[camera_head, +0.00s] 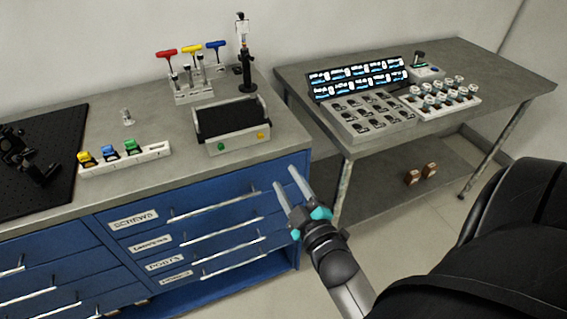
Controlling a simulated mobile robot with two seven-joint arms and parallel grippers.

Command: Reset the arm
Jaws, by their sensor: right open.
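My right gripper (286,188) is in the lower middle of the head view. Its two light grey fingers are apart, with nothing between them. It is in front of the right end of the blue drawer cabinet (222,238), close to the top drawer handle in the picture. Whether it touches the cabinet I cannot tell. The forearm runs down and to the right from the teal-marked wrist. My left gripper does not show.
The grey bench top (60,205) holds a black breadboard (50,150), a white block with coloured parts (150,156), a black-topped tray (232,123) and a tool rack (193,92). Floor shows between the tables.

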